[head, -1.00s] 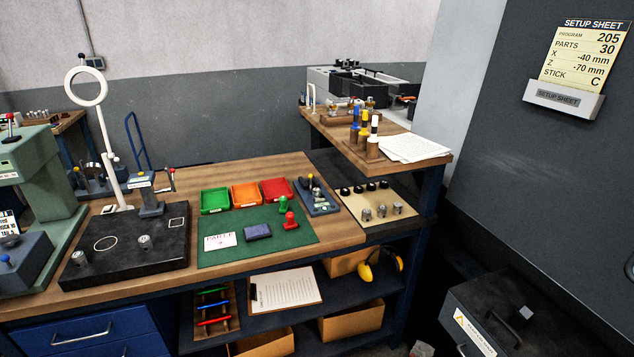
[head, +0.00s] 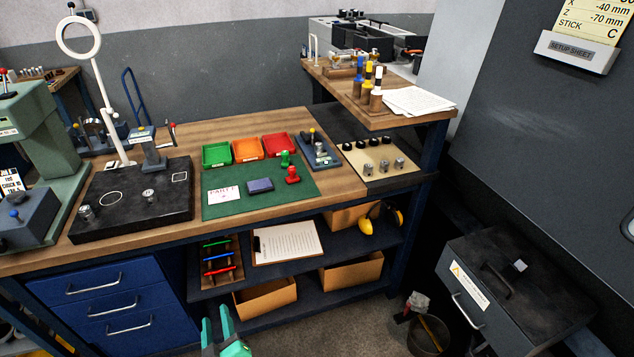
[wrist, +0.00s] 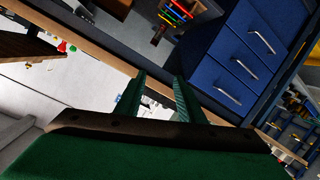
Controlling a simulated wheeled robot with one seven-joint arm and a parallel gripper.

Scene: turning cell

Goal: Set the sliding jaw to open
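My gripper (head: 218,324) shows at the bottom of the head view, in front of the bench and low over the floor. In the wrist view its two green fingers (wrist: 157,92) stand apart with nothing between them. No part is clearly marked as the sliding jaw. A grey-blue block with a blue ball knob (head: 26,218) sits on the green machine at the left. My gripper is apart from both.
The wooden bench (head: 340,185) holds a black plate (head: 125,205), a green mat (head: 240,201) and green, orange and red bins. Blue drawers (head: 115,300) and a shelf lie below. A grey box (head: 510,290) and a bucket (head: 429,336) stand at the right. Some floor is clear.

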